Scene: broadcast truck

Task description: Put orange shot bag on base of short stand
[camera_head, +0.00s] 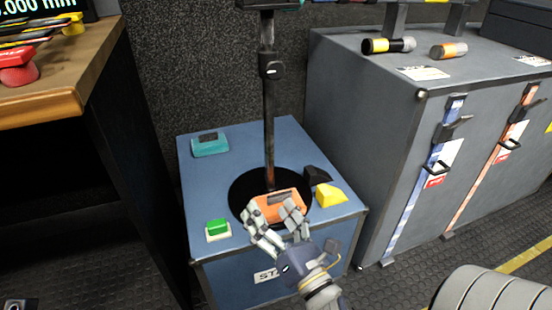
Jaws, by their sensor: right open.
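The orange shot bag (278,207) lies on the front part of the round black base (240,195) of the short stand. The stand's dark pole (269,120) rises upright behind the bag. My right gripper (275,218) is at the near side of the bag, its fingers spread and overlapping the bag's front edge in the picture. It is open; whether the fingers touch the bag I cannot tell. My left gripper is not in view.
The stand is on a blue box (215,265). A teal bag (210,145), a green block (218,228), a yellow bag (330,194) and a black bag (316,175) surround the base. A grey cabinet (350,110) stands right, a wooden desk (85,60) left.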

